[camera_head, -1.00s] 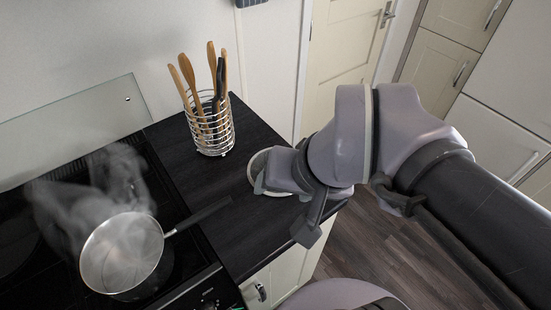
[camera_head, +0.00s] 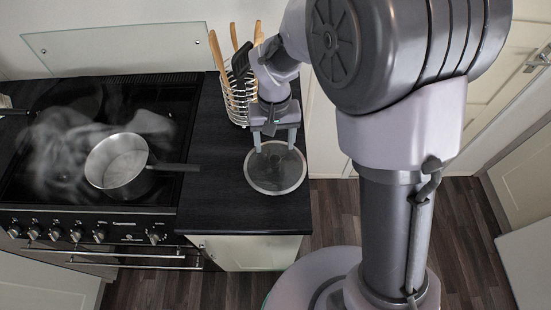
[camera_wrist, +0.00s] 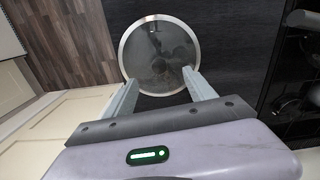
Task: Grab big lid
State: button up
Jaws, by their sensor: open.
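The big lid (camera_head: 275,180) is round, with dark glass and a metal rim, and lies on the black counter. It also shows in the wrist view (camera_wrist: 160,75), just beyond my fingertips. My gripper (camera_head: 273,150) is open and empty, with two pale fingers pointing down at the lid's far edge. In the wrist view my gripper (camera_wrist: 161,78) has its fingers spread around the near part of the lid. I cannot tell whether the fingers touch it. The lid's knob is not clearly visible.
A wire holder (camera_head: 238,100) with wooden utensils stands close behind my gripper. A steaming pot (camera_head: 118,163) sits on the stove (camera_head: 75,195) to the left, its handle reaching over the counter (camera_head: 225,210). Bare counter lies left of the lid.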

aim_at(275, 159)
notch_tip(275, 159, down, 8)
jog(key=b, duration=0.2)
jog(key=shift+s+r+b, duration=0.1)
jog(key=shift+b, duration=0.2)
grip_shut()
